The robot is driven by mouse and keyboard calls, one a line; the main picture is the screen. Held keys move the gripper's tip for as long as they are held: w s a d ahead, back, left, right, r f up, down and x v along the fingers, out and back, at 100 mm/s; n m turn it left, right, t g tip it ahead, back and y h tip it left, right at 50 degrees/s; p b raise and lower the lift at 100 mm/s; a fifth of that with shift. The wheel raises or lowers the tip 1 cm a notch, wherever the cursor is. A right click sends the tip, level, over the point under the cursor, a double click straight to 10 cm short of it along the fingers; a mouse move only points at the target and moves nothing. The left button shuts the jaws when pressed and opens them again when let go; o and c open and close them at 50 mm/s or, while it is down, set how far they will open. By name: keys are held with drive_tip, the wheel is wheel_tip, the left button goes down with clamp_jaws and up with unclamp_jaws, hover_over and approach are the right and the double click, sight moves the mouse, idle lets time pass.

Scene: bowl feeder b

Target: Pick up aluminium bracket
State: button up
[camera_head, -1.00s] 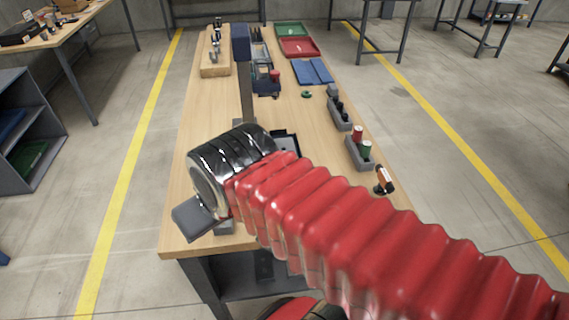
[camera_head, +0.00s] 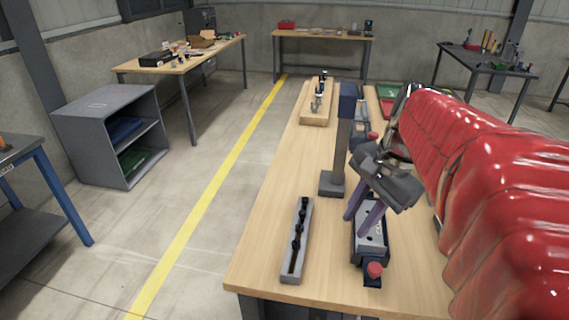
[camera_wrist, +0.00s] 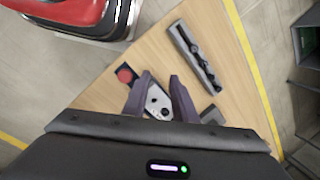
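A light grey metal plate with dark holes, which looks like the aluminium bracket (camera_head: 372,247), lies on a dark fixture (camera_head: 372,280) with a red knob near the table's front. In the wrist view the bracket (camera_wrist: 157,103) shows between my two purple fingers, partly covered by them. My gripper (camera_head: 359,217) is open, pointing down above the bracket; the wrist view shows its fingers (camera_wrist: 160,78) spread apart with a gap. I cannot tell how far above the bracket the fingertips are.
A grey rail with black knobs (camera_head: 297,240) lies left of the fixture. A post on a square base (camera_head: 333,184) stands close behind my gripper. A wooden block (camera_head: 315,104) with parts is further back. Bare tabletop (camera_head: 262,255) lies at front left.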

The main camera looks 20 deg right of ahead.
drive_tip(key=s+d+r+m+y, duration=0.1)
drive_tip(key=s+d+m+y, duration=0.1)
drive_tip(key=d+m, duration=0.6)
drive_tip(key=d, duration=0.4)
drive_tip(key=shift+s+m, duration=0.4)
hover_over(377, 242)
drive_tip(key=s+a, duration=0.2)
drive_tip(key=s, duration=0.2)
drive_tip(key=f, duration=0.8)
drive_tip(key=shift+d, duration=0.2)
drive_tip(key=shift+w+x, duration=0.15)
drive_tip(key=shift+x, duration=1.15)
drive_tip(key=shift+w+x, duration=0.15)
drive_tip(key=shift+x, duration=1.15)
drive_tip(key=shift+r, duration=0.1)
drive_tip(key=shift+c, duration=0.6)
